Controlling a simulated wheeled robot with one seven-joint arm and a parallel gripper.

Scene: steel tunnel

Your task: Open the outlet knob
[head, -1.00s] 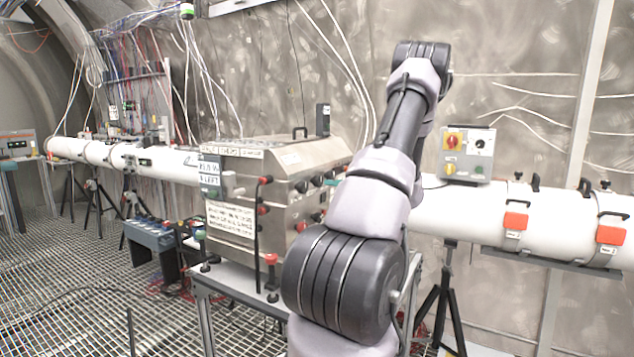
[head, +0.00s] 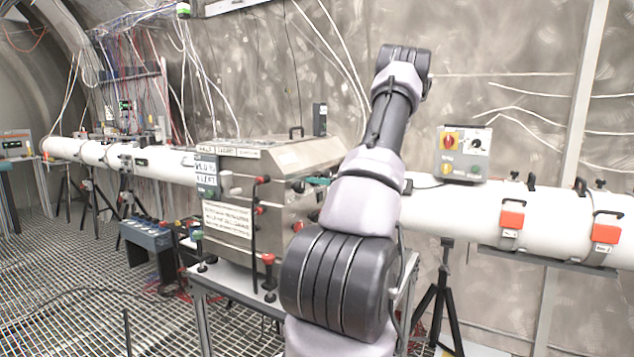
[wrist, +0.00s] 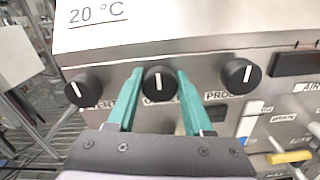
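A row of black round knobs with white pointer lines shows on the steel panel in the wrist view. The middle knob (wrist: 159,83) has its pointer upright; its label below is partly hidden, so I cannot read it fully. The left knob (wrist: 82,90) has a tilted pointer, and the right knob (wrist: 240,76) stands above a label that seems to read PROBE. My gripper (wrist: 160,76) has its teal fingers open, one on each side of the middle knob, with little or no gap. Firm contact cannot be told. In the head view my arm hides most of the panel's front.
The steel box (head: 240,200) stands on a table frame. A dark block (wrist: 296,63) sits right of the knobs. A white pipe (head: 550,215) runs behind, with a control box (head: 466,153).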

